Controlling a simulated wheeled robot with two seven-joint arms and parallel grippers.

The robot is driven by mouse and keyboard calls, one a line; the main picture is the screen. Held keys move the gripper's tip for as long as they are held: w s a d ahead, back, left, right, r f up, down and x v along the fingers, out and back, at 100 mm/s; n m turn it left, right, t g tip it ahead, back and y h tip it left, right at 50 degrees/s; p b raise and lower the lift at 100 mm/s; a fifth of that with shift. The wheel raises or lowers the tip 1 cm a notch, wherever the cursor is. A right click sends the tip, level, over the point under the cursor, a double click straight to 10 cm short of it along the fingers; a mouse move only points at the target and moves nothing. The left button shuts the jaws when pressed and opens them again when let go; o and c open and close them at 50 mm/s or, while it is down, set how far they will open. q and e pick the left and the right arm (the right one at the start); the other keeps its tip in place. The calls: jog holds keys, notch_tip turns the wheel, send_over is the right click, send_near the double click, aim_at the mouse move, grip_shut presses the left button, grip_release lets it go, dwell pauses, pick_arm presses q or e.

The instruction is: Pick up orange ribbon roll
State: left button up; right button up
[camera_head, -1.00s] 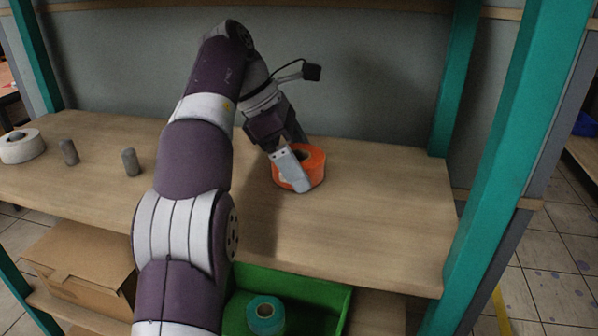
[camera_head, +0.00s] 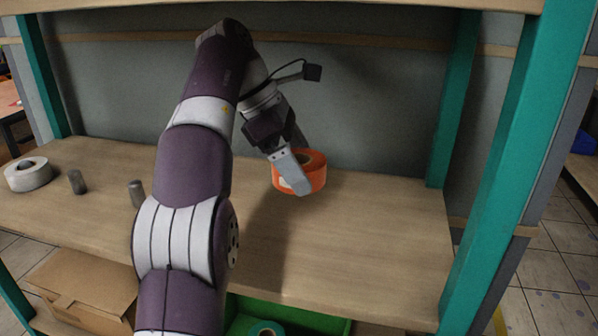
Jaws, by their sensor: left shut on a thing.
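The orange ribbon roll (camera_head: 317,176) is at the right half of the wooden shelf, toward the back, with its hole facing up. My left gripper (camera_head: 300,178) reaches it from the upper left and is shut on the roll's wall. One grey finger lies across the near outer side of the roll; the other finger is mostly hidden. I cannot tell for sure whether the roll touches the shelf or is slightly raised. My right gripper is not in view.
A white roll (camera_head: 28,174) and two grey cylinders (camera_head: 77,182) (camera_head: 136,193) stand on the shelf (camera_head: 375,245) at left. Below are a cardboard box (camera_head: 85,285) and a green bin (camera_head: 300,317) with a teal roll (camera_head: 265,329). Teal posts (camera_head: 505,150) frame the right side.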

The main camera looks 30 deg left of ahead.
pick_arm(q)
jog(key=s+d+b, duration=0.1)
jog(key=s+d, duration=0.1)
jog(key=s, duration=0.7)
jog(key=s+d+r+b, duration=0.1)
jog(key=s+d+b, duration=0.1)
jog(key=s, duration=0.8)
jog(key=shift+d, duration=0.3)
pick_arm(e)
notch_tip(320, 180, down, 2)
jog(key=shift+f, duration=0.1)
